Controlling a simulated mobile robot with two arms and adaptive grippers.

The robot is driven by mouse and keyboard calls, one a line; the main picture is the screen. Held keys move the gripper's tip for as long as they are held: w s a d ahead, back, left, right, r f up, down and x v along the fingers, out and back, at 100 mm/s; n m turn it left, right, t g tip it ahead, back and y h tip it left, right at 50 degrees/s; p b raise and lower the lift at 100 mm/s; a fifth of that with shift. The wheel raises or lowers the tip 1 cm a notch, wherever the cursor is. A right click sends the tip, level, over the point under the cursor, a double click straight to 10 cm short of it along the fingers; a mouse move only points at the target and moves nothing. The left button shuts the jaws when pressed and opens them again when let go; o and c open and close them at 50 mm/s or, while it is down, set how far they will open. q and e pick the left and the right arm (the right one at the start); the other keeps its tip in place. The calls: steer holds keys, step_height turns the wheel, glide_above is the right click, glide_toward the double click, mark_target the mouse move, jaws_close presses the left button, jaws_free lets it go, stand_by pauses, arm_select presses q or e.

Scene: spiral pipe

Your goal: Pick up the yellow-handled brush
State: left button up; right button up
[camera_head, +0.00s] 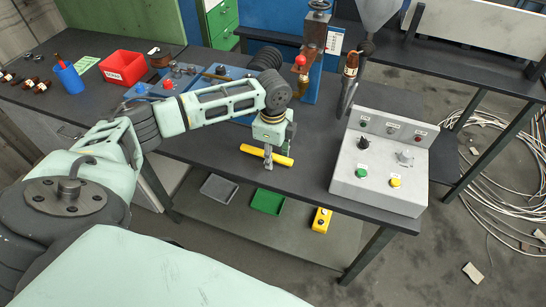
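A yellow bar that looks like the brush handle (284,160) lies across the dark table near its front edge. No bristles can be made out. My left gripper (268,158) points down over the middle of the handle, and its finger covers part of the yellow there. The view does not show whether the fingers are closed on the handle or only around it. The handle seems to be at or just above the table top. My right gripper is out of the picture.
A grey control box (382,160) with knobs and buttons stands to the right on the table (225,150). A clamp-like tool on a blue post (322,70) stands behind. A red bin (122,68) and blue cup (68,77) are at left. Trays lie on the shelf below.

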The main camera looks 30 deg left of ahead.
arm_select(q)
jaws_close()
stand_by(0.5)
